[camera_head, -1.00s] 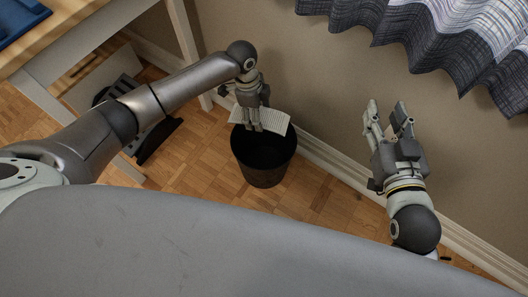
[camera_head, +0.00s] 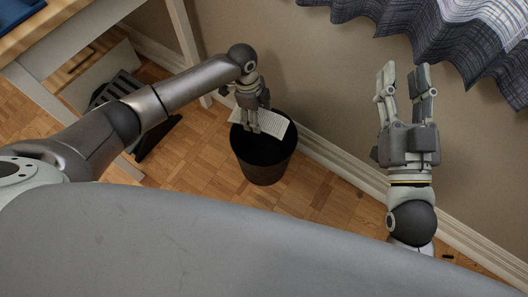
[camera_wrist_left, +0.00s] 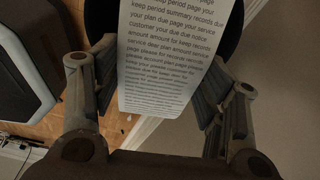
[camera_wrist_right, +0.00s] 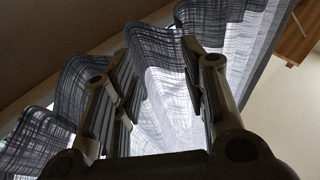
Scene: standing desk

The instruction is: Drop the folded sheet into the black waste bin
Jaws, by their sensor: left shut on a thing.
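The folded sheet (camera_head: 274,125) is white with printed lines of text. My left gripper (camera_head: 252,130) is shut on the sheet and holds it over the mouth of the black waste bin (camera_head: 264,168), near its back rim. In the left wrist view, the sheet (camera_wrist_left: 168,60) lies between the fingers, with the dark bin (camera_wrist_left: 228,40) behind it. The fingers cover part of the sheet in the head view. My right gripper (camera_head: 405,80) is open and empty, pointing up, well to the right of the bin.
The bin stands on the parquet floor (camera_head: 200,175) by the baseboard. A curtain (camera_head: 430,30) hangs at the upper right; the right wrist view shows it (camera_wrist_right: 165,85) beyond the fingers. A white-legged desk (camera_head: 85,50) is at the upper left, with a dark slatted object (camera_head: 125,90) under it.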

